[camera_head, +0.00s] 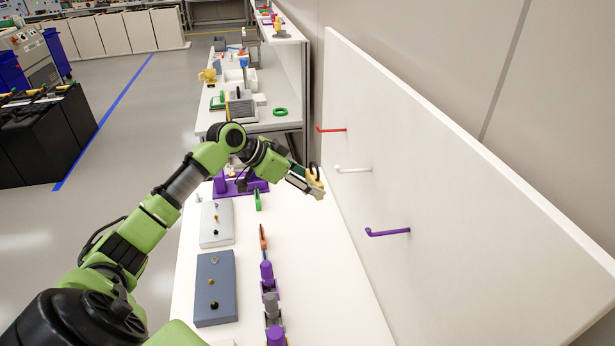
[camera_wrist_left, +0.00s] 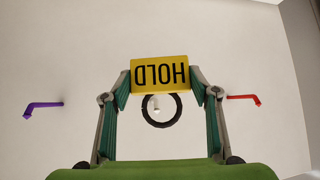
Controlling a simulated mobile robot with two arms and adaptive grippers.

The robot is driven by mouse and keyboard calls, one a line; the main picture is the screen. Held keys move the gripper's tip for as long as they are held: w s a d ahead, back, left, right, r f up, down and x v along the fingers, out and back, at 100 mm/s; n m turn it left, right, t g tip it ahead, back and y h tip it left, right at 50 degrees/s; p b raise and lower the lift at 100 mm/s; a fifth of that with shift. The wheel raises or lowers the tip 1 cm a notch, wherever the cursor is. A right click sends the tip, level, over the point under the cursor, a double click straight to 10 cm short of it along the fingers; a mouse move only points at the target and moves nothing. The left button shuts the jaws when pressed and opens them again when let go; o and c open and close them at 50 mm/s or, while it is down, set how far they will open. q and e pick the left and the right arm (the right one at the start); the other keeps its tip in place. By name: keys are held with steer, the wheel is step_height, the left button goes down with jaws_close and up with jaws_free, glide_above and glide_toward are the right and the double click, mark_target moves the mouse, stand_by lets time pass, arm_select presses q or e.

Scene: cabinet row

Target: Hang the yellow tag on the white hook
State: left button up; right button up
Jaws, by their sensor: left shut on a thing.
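My left gripper (camera_head: 311,184) is shut on the yellow tag (camera_head: 316,186) and holds it up in front of the upright white board. In the left wrist view, the tag (camera_wrist_left: 159,76) reads HOLD upside down and sits between the two fingertips (camera_wrist_left: 160,82). Its black ring (camera_wrist_left: 181,110) faces the board. The white hook (camera_head: 355,169) is on the board, to the right of the tag in the head view. In the wrist view, the white hook's end (camera_wrist_left: 155,103) shows inside the ring's outline. I cannot tell whether it passes through the ring. My right gripper is not in view.
A red hook (camera_head: 331,129) and a purple hook (camera_head: 388,232) flank the white one on the board (camera_head: 470,220). Below, the white table (camera_head: 325,290) carries grey boxes (camera_head: 214,300), a purple stand (camera_head: 227,188) and several small coloured items.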

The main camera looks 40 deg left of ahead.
arm_select(q)
steer(key=shift+a+r, duration=0.1)
steer(key=shift+r, duration=0.05)
steer(key=shift+w+d+p, duration=0.35)
steer(key=shift+p, duration=0.05)
steer(key=w+d+f, duration=0.3)
steer(key=w+d, duration=0.4)
steer(key=w, duration=0.1)
steer(key=shift+w+d, duration=0.4)
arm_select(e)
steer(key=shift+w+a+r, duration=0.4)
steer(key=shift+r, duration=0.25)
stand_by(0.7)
